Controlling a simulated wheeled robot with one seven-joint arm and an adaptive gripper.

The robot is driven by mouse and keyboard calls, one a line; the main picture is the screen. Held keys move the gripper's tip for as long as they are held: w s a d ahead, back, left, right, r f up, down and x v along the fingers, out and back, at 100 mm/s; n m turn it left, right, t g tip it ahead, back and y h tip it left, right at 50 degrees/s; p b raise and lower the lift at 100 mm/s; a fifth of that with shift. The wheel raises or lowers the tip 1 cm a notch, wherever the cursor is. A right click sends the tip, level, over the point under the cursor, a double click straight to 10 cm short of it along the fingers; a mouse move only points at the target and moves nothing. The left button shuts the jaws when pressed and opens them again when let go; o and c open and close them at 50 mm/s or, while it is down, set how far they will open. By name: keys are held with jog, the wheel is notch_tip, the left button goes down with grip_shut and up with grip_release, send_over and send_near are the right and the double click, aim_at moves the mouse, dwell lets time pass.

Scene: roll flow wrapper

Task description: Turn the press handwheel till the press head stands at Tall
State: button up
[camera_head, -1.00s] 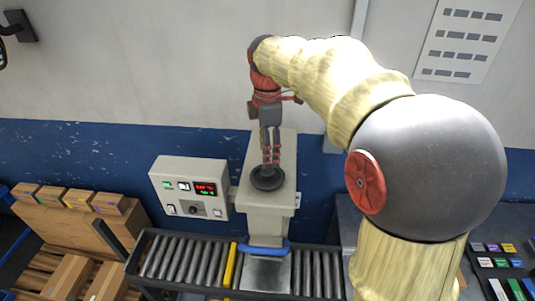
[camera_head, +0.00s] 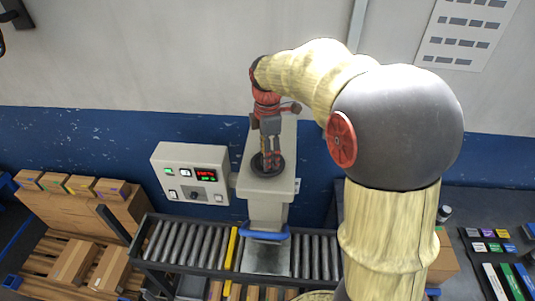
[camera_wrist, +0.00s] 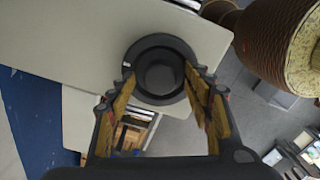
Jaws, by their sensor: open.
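The black round handwheel (camera_head: 266,168) sits on top of the pale press housing (camera_head: 284,150). In the wrist view the handwheel (camera_wrist: 160,48) shows as a dark ring with a raised hub and a small pale mark at its left edge. My gripper (camera_head: 267,160) points down over it, fingers open. In the wrist view my gripper (camera_wrist: 160,78) has one finger at each side of the wheel; I cannot tell whether they touch it. The press head with its blue edge (camera_head: 265,236) is low over the conveyor. No height scale is readable.
A control box (camera_head: 190,172) with a lit red display stands left of the press. A roller conveyor (camera_head: 180,243) with a yellow bar runs below. Cartons (camera_head: 80,262) lie at left. Colored blocks (camera_head: 490,247) lie on the right bench.

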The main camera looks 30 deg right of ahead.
jog(key=shift+c, duration=0.8)
jog(key=c, duration=1)
